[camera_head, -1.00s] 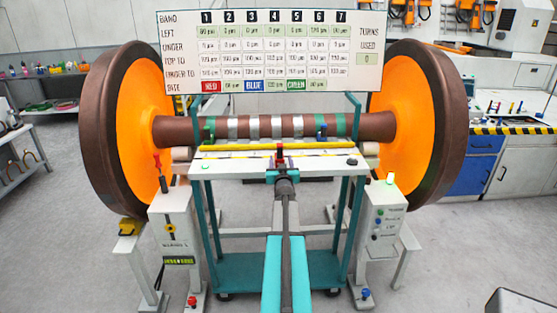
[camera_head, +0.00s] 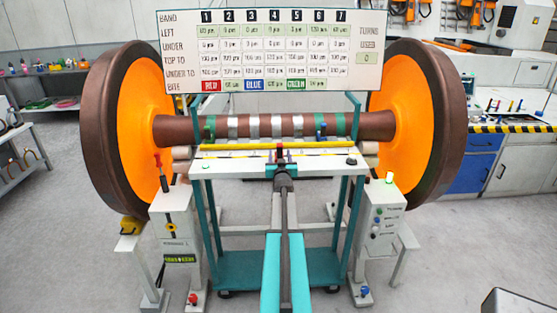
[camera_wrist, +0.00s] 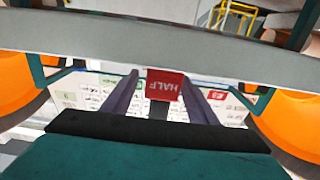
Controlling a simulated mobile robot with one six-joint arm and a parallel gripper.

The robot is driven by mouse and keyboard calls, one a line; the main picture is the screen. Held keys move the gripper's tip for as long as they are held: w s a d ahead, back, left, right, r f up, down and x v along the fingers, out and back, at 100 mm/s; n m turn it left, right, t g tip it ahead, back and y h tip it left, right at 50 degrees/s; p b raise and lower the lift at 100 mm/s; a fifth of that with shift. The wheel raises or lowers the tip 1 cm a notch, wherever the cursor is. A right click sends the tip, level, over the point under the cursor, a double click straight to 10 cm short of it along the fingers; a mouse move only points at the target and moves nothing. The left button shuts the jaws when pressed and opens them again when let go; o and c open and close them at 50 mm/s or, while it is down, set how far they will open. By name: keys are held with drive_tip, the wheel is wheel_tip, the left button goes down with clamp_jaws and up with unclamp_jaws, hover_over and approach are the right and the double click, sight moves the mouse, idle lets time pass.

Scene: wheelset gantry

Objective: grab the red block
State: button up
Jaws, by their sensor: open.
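The red block (camera_wrist: 164,85) shows in the wrist view with white lettering that looks like "HALF". It lies between the two dark fingers of my gripper (camera_wrist: 161,88), with a gap visible on each side. In the head view a small red patch of the block (camera_head: 280,147) shows at the middle of the white bench top. My gripper (camera_head: 280,157) is open there, reaching in from the front around it. The block's lower part is hidden by the gripper.
A brown axle (camera_head: 265,127) with bands joins two large orange-faced wheels behind the bench (camera_head: 230,166). A yellow bar (camera_head: 235,153) runs along the bench top. A reading board (camera_head: 345,50) hangs above. White posts (camera_head: 385,225) with knobs stand at both sides.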

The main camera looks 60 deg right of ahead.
sight(280, 148)
drive_tip(key=shift+c, duration=0.3)
clamp_jaws()
drive_tip(key=shift+r, duration=0.1)
drive_tip(key=shift+r, duration=0.7)
wheel_tip(280, 148, up, 2)
drive_tip(key=shift+r, duration=0.1)
drive_tip(key=r+b+v, duration=0.1)
drive_tip(key=v, duration=1.5)
drive_tip(key=shift+r+b, duration=0.2)
drive_tip(key=shift+b, duration=0.1)
